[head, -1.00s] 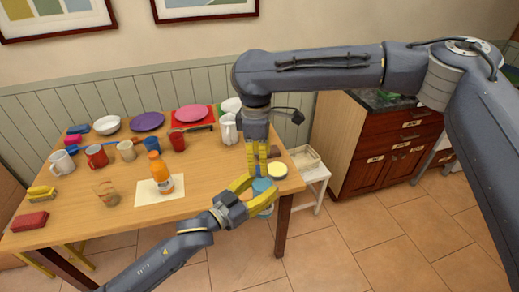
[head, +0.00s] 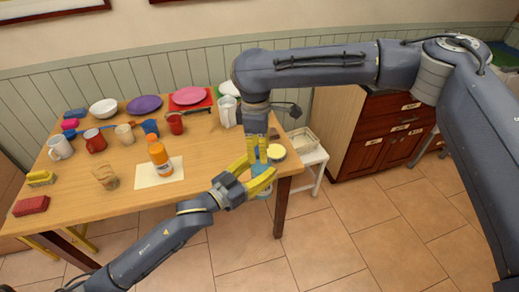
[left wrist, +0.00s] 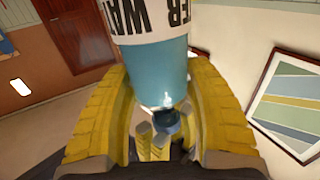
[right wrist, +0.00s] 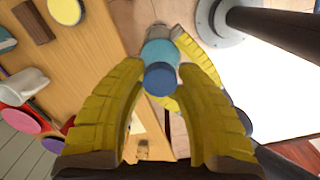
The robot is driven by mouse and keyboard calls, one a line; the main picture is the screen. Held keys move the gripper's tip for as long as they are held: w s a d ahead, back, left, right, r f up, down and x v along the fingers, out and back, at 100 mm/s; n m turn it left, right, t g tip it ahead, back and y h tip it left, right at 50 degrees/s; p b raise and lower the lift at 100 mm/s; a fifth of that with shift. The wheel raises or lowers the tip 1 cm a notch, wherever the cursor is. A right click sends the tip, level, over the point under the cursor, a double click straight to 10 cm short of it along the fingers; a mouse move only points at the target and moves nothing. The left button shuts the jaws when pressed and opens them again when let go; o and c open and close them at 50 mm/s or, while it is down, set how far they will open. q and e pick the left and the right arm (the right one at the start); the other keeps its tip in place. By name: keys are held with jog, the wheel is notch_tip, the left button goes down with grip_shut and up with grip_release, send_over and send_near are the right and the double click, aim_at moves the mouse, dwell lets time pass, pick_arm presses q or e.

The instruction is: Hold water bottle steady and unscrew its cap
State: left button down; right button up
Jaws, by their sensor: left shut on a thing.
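The water bottle (left wrist: 155,75) is light blue with a white band reading "WATER"; that lettering is upside down in the left wrist view. My left gripper (head: 262,176) is shut around the bottle's body just off the table's front right corner. My right gripper (head: 258,150) points down from above the bottle. In the right wrist view the dark blue cap (right wrist: 160,77) lies between its yellow fingers, with gaps on both sides, so it is open. The cap also shows in the left wrist view (left wrist: 166,122), close to the right fingertips. In the head view the fingers hide the cap.
The wooden table (head: 215,170) holds an orange bottle (head: 160,160), mugs, plates and a white pitcher (head: 228,111). A round cream-topped item (head: 277,152) sits near the corner beside my right gripper. A white stool (head: 311,165) stands to the right. The floor in front is clear.

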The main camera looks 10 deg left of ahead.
grip_shut()
jog(key=shift+n, duration=0.9)
jog(key=shift+r, duration=0.25)
jog(key=shift+r, duration=0.35)
jog(key=shift+r, duration=0.55)
